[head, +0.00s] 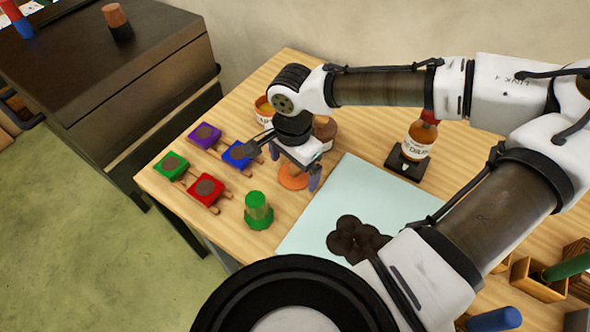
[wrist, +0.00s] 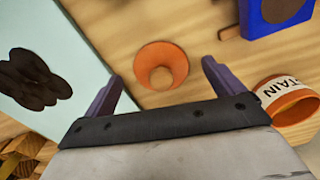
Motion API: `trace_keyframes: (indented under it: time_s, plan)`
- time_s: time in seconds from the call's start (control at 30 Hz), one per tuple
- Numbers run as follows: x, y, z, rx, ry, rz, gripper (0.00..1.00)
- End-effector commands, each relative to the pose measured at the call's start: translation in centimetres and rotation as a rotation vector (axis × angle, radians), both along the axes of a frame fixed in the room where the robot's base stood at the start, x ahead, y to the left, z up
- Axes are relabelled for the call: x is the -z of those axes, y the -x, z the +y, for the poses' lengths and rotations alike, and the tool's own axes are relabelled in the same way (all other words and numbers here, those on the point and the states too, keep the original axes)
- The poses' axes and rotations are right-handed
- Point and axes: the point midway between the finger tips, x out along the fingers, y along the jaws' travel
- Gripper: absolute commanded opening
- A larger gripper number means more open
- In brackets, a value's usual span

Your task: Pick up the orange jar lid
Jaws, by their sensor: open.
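The orange jar lid (head: 293,177) lies on the wooden table, left of the pale blue sheet. In the wrist view the lid (wrist: 162,66) is a round orange disc with a paler round centre. My gripper (head: 296,188) is above the lid and partly covers it in the head view. In the wrist view my gripper (wrist: 160,82) is open, with its two purple fingers on either side of the lid's line and nothing between them. The lid appears beyond the fingertips. The exact height gap cannot be told.
A labelled jar (wrist: 290,98) is close by at right.

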Motion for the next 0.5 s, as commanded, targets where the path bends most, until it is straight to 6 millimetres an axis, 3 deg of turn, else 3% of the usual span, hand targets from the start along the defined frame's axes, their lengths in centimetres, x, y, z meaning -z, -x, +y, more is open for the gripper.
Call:
trace_keyframes:
  time_s: [0.13, 0.37, 0.5]
  plan:
    - [1.17, 0.01, -0.03, 0.001, 0.0, 0.0, 0.93]
    - [1.32, -0.01, -0.01, 0.001, -0.001, 0.0, 0.93]
    - [1.31, -0.01, -0.01, 0.001, -0.001, 0.0, 0.76]
